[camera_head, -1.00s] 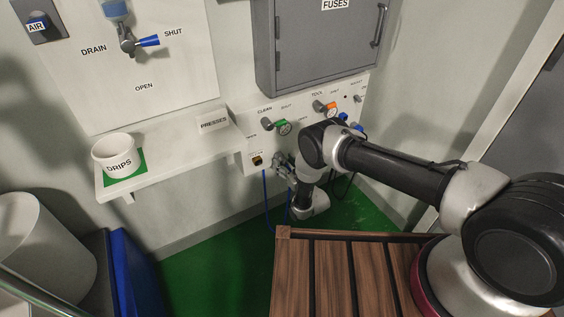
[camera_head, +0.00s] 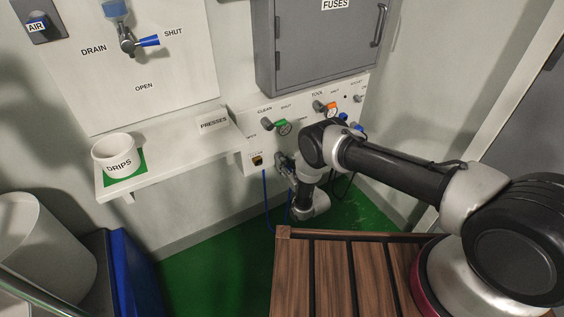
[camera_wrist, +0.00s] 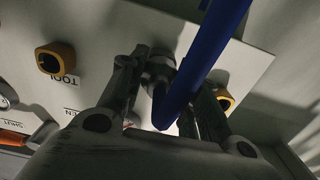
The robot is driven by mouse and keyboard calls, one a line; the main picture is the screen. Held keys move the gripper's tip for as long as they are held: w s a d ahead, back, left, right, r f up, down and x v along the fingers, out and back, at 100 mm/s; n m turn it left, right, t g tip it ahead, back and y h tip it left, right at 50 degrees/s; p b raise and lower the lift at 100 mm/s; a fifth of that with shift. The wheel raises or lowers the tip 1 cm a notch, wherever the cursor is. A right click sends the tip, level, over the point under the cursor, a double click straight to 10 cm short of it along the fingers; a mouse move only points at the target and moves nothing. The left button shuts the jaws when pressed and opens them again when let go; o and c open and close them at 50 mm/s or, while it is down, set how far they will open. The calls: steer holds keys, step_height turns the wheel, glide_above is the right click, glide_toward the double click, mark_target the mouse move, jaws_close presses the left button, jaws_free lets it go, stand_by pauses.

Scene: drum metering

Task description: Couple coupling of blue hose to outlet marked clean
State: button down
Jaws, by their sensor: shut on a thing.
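My gripper (camera_wrist: 160,85) is shut on the dark coupling (camera_wrist: 160,68) at the end of the blue hose (camera_wrist: 212,48). The hose loops down in front of the fingers. In the head view my gripper (camera_head: 286,170) is close to the front of the white panel, under the CLEAN and TOOL valves. An outlet with a yellow ring (camera_head: 257,160) is just left of it, below the CLEAN side. The same outlet seems to show in the wrist view (camera_wrist: 226,99), partly hidden by a finger. I cannot see the coupling touching any outlet.
Another yellow-ringed outlet (camera_wrist: 55,58), marked TOOL, is left in the wrist view. The green-handled CLEAN valve (camera_head: 278,124) and orange-handled TOOL valve (camera_head: 328,107) stick out above. A shelf (camera_head: 175,160) with a DRIPS cup (camera_head: 116,153) lies left. A slatted wooden top (camera_head: 335,280) is in front.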

mark_target(286, 166)
steer(key=shift+v, duration=2.75)
steer(key=shift+v, duration=2.05)
steer(key=shift+w+r, duration=0.1)
steer(key=shift+r, duration=0.05)
